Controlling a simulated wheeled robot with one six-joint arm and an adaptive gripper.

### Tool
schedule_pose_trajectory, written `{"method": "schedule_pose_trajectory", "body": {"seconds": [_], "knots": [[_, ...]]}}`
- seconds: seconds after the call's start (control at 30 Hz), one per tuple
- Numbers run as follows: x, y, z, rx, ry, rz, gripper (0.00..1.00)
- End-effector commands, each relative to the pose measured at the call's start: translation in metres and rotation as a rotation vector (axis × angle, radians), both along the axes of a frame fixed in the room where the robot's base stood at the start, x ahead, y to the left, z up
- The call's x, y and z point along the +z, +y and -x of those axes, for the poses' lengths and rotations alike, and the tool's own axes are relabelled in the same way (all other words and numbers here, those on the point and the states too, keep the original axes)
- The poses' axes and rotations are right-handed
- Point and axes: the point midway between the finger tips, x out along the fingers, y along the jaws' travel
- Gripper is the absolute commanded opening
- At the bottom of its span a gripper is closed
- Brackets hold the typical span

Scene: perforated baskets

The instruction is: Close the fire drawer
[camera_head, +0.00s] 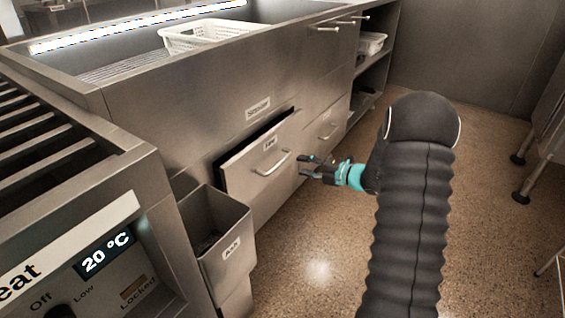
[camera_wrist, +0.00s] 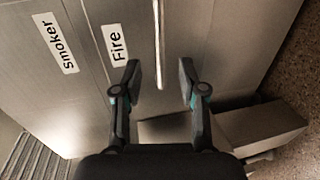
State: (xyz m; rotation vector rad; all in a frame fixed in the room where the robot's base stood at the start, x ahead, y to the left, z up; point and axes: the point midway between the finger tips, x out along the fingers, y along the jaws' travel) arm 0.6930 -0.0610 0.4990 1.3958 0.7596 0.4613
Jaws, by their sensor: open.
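The fire drawer (camera_head: 245,172) is a steel drawer front with a bar handle (camera_head: 272,163) and a small label. It stands partly open, with a dark gap along its top and left edge. My gripper (camera_head: 303,168) is open just right of the handle in the head view, apart from the drawer front as far as I can see. In the wrist view, the "Fire" label (camera_wrist: 116,45) is at the upper left. The handle (camera_wrist: 158,45) runs down between the two open fingers of my gripper (camera_wrist: 160,78), and nothing is gripped.
A "Smoker" label (camera_head: 257,107) sits on the panel above. An open steel ash bin (camera_head: 233,240) stands left of the drawer. Another drawer (camera_head: 327,128) lies to the right. The floor (camera_head: 320,265) in front is clear. A white perforated basket (camera_head: 205,38) stands on the counter.

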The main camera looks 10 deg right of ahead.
Motion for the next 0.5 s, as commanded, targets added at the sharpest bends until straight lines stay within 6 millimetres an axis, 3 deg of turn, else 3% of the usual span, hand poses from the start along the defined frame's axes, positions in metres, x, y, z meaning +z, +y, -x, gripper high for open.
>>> {"method": "schedule_pose_trajectory", "body": {"seconds": [0.2,0.5], "knots": [[-0.01,0.031,-0.028,0.004,0.0,0.0,0.41],[-0.018,0.059,-0.057,0.001,0.0,0.001,0.41]]}}
